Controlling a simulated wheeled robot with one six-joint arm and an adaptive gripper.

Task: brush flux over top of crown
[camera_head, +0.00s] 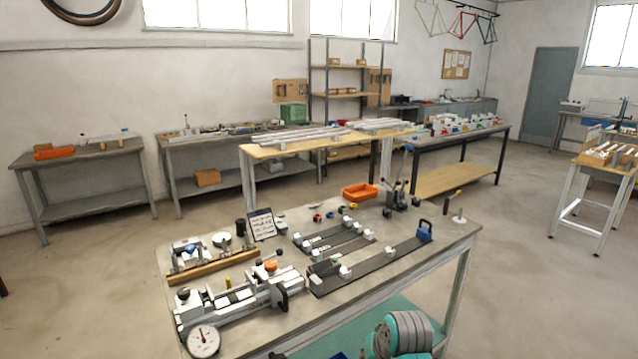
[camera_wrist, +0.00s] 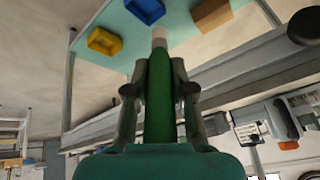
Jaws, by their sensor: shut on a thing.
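In the wrist view my gripper (camera_wrist: 159,72) is shut on a green-handled brush (camera_wrist: 159,105). The brush points away from the wrist and has a pale tip (camera_wrist: 160,35); its bristles are not clear. The tip shows in front of a teal shelf and touches nothing that I can make out. In the head view a clamping jig (camera_head: 235,300) with white blocks lies along the front left of the near bench. I cannot tell which part is the crown. My gripper and the brush are not clearly visible in the head view.
The near bench (camera_head: 455,238) also holds a round dial gauge (camera_head: 203,341), dark rails with white blocks (camera_head: 375,262), an orange tray (camera_head: 360,191) and a small sign (camera_head: 262,224). On the teal shelf are a yellow bin (camera_wrist: 104,41), a blue bin (camera_wrist: 146,10) and a cardboard box (camera_wrist: 211,14).

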